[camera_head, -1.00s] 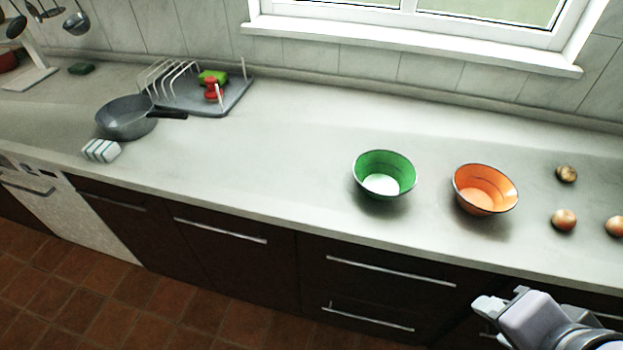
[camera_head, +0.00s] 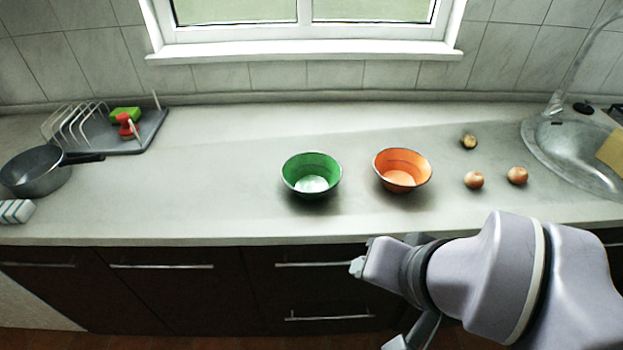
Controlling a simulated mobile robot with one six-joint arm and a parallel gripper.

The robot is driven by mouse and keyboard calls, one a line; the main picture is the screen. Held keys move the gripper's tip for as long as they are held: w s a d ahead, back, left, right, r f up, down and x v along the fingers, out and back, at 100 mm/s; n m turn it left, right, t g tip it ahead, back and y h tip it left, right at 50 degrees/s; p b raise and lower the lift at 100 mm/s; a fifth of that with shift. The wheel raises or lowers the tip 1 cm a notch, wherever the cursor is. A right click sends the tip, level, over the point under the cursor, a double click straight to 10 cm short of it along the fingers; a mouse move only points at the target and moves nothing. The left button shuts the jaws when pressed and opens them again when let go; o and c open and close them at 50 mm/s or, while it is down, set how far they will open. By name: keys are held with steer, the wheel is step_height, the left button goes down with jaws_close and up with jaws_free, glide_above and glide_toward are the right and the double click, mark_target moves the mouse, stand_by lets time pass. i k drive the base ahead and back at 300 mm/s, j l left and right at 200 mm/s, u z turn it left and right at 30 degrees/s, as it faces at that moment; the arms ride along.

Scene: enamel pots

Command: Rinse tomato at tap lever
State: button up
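Two round orange-red items, one (camera_head: 474,180) and the other (camera_head: 517,175), lie on the counter right of the orange bowl and look like tomatoes or onions. A smaller yellow-brown round item (camera_head: 468,142) lies behind them. The sink (camera_head: 545,140) is at the right edge, with a tall pale tap (camera_head: 573,65) at its back left corner. A small dark part (camera_head: 582,107) by the tap may be its lever. My gripper end (camera_head: 378,290) is low, in front of the drawers and below the counter edge, apart from all of these. Its finger opening is unclear and nothing held shows.
A green bowl (camera_head: 311,175) and an orange bowl (camera_head: 402,170) stand mid-counter. A grey pan (camera_head: 36,172), a dish rack (camera_head: 92,135) and a striped block (camera_head: 16,211) are at left. A yellow item (camera_head: 611,152) is at the sink. The counter between rack and bowls is clear.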

mark_target(571, 80)
steer(key=z, duration=1.25)
